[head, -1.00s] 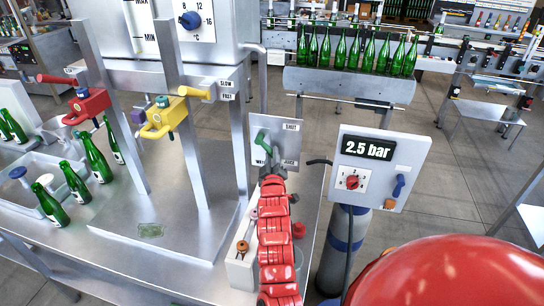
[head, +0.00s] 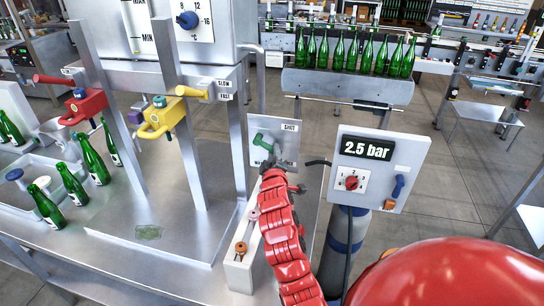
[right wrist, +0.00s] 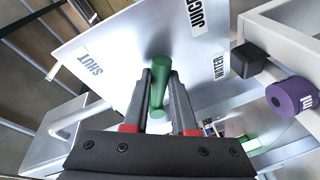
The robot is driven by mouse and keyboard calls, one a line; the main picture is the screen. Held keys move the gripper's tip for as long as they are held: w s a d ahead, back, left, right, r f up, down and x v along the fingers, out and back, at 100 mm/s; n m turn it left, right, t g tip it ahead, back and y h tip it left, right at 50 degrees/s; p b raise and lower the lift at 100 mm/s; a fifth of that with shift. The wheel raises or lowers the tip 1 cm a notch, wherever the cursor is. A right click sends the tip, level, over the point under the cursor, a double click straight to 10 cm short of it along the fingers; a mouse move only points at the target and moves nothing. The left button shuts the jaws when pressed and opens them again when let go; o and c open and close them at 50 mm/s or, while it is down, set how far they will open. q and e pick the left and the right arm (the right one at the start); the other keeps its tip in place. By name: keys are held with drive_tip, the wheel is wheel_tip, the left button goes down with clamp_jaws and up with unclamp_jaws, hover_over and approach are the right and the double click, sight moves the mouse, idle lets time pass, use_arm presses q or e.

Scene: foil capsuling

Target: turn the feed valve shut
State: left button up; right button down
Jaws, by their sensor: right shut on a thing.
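The feed valve is a green lever handle (head: 264,141) on an upright grey plate (head: 289,152) at the front right corner of the steel bench. The plate carries a SHUT label at its upper right; the labels along its lower edge are partly covered. My right gripper (head: 271,166) reaches up to the handle from below. In the right wrist view the green handle (right wrist: 160,80) stands between the two dark fingers of the gripper (right wrist: 160,96), which is shut on it. That view shows the labels SHUT, WATER and JUICE on the plate (right wrist: 118,50). My left gripper is not in view.
A control box (head: 379,165) reading 2.5 bar stands close on the right, with a grey cylinder below it. A red valve (head: 83,103) and a yellow valve (head: 163,118) are on the left. Green bottles (head: 73,187) stand on the bench; others line a conveyor (head: 345,84) behind.

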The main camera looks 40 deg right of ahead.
drive_tip(key=r+n+p, duration=0.2)
drive_tip(key=shift+s+d+r+n+g, duration=0.1)
drive_tip(key=shift+s+d+n+g, duration=0.1)
drive_tip(key=shift+n+g, duration=0.2)
drive_tip(key=shift+r+n+g+p, duration=0.45)
drive_tip(key=shift+n+p, duration=0.2)
drive_tip(key=shift+n, duration=0.25)
drive_tip(key=c, duration=0.7)
unclamp_jaws()
